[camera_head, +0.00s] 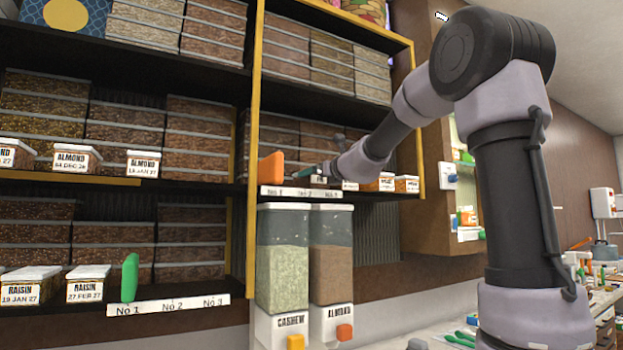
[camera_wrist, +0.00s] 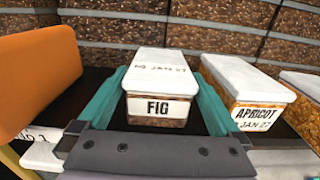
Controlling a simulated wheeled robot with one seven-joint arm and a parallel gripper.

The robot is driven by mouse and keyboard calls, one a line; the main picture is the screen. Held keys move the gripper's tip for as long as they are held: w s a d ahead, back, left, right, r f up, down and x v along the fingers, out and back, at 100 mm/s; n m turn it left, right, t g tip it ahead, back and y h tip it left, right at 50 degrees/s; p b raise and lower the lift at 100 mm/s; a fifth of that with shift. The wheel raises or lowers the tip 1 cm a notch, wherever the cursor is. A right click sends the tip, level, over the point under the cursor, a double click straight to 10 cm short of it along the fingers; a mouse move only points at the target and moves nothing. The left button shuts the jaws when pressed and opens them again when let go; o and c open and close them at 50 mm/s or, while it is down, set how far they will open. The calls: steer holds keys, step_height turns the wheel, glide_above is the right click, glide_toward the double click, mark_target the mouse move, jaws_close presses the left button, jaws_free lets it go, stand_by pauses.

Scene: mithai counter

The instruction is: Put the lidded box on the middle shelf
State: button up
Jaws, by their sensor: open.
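My gripper (camera_wrist: 158,92) is open, its teal fingers standing on either side of a lidded box labelled FIG (camera_wrist: 158,107). The box has a white lid with writing on it and sits on the right-hand unit's shelf, between the fingers. I cannot tell whether the fingers touch it. In the head view my gripper (camera_head: 318,170) reaches into that shelf, just behind its number strip, and mostly hides the box. Left of it, a middle-height shelf (camera_head: 60,176) holds ALMOND boxes (camera_head: 77,158). A lower shelf holds RAISIN boxes (camera_head: 88,283).
An orange block (camera_wrist: 38,78) stands close left of my gripper. An APRICOT box (camera_wrist: 248,95) stands close right, with another box beyond. Stacked containers (camera_wrist: 200,35) fill the back. Cashew and almond dispensers (camera_head: 283,260) hang below. A green block (camera_head: 130,277) stands on the lower shelf.

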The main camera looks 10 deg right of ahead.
steer(key=v, duration=0.8)
steer(key=s+a+f+n+g+y, duration=0.1)
steer(key=s+a+f+n+g, duration=0.2)
steer(key=s+f+n, duration=0.35)
steer(key=s+a+f+n+g+y, duration=0.1)
steer(key=s+a+f+n+g, duration=0.2)
steer(key=s+n, duration=0.65)
steer(key=s+d+f+n+g+h, duration=0.2)
steer(key=s+d+f+n, duration=0.2)
steer(key=s+f+n, duration=0.2)
steer(key=s+d+f+n+g+h, duration=0.2)
steer(key=s+f+n, duration=0.4)
steer(key=f, duration=0.3)
steer(key=shift+s+d+f+h, duration=0.2)
steer(key=shift+s+d+h, duration=0.35)
steer(key=shift+d+h, duration=0.4)
